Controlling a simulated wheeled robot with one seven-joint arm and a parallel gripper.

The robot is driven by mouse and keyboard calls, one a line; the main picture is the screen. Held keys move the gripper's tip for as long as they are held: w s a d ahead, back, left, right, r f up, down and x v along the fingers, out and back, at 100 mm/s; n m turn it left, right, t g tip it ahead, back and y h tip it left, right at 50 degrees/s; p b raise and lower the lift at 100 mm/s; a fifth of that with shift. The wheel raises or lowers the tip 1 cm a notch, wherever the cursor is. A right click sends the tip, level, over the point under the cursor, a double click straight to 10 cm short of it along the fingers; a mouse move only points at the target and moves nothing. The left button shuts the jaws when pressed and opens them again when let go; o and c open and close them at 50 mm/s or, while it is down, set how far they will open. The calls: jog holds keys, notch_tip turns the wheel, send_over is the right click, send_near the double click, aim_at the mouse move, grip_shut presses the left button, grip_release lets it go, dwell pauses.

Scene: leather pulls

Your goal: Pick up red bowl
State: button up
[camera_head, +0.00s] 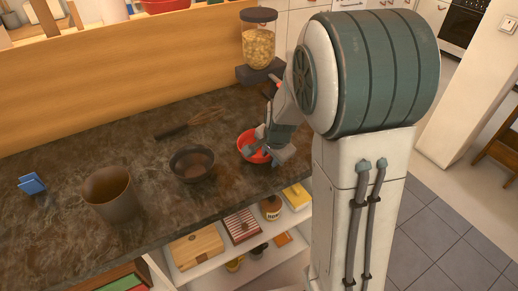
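A red bowl (245,138) stands on the dark stone counter (130,145), near its front edge. My gripper (264,151) is down at this bowl and covers its middle and right side. The finger parts overlap the bowl's rim in the picture. I cannot tell whether they touch the bowl or whether they are open or shut. Another red container (165,6), cut off by the top edge of the picture, sits on the ledge at the back.
A dark bowl (192,165), a brown cup-like container (109,196), a dark-handled whisk-like utensil (188,124) and a blue item (32,184) are on the counter. A food dispenser (258,45) stands behind my arm. Shelves below hold a wooden board (196,249) and jars.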

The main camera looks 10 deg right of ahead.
grip_shut()
jog(key=shift+r, duration=0.4)
notch_tip(320, 180, up, 3)
jog(key=shift+f, duration=0.1)
jog(key=s+d+r+b, duration=0.1)
jog(key=s+d+r, duration=0.5)
jog(key=d, duration=0.3)
jog(key=shift+s+d+r, duration=0.3)
jog(key=shift+d+r, duration=0.05)
jog(key=shift+r, duration=0.4)
